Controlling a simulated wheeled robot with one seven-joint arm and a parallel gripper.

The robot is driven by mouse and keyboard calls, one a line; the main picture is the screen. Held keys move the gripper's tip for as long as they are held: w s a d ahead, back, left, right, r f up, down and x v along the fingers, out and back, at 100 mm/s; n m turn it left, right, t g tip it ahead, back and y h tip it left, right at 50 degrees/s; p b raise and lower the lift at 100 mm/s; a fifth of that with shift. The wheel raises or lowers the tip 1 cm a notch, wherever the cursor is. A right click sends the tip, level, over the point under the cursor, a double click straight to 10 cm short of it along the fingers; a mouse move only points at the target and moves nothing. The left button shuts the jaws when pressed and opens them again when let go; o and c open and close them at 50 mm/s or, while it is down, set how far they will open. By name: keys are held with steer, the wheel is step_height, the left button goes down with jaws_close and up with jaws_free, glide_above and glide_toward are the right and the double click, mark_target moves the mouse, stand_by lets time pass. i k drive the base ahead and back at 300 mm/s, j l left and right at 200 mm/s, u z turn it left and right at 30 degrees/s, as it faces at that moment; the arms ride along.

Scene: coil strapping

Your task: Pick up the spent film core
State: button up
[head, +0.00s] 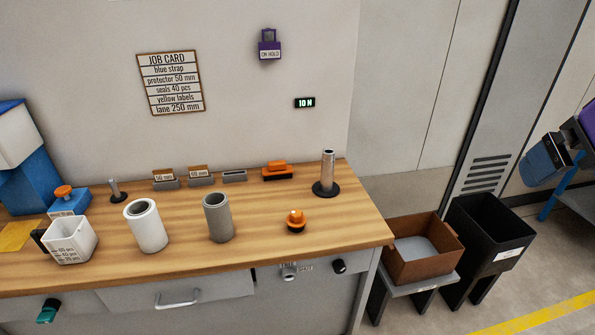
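A grey hollow tube (217,218) stands upright on the wooden workbench, open at the top; it looks like a bare core. To its left stands a wider white tube (147,227) with a thick wall and an open top. I cannot tell for certain from looks alone which one is the spent film core. The two tubes stand apart. A metal post (328,171) on a round black base stands at the bench's back right. My gripper is not in view.
The workbench (260,226) also holds a white measuring cup (69,243), an orange knob (296,220), and small card holders (166,179) along the back. A brown box (424,250) and a black bin (491,235) stand right of the bench.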

mark_target(217, 207)
steer(key=i+j+u, duration=0.15)
steer(key=u, duration=0.2)
steer(key=i+j+u, duration=0.15)
steer(key=u, duration=0.2)
steer(key=i+j+u, duration=0.1)
steer(key=u, duration=0.25)
steer(key=i+l, duration=0.05)
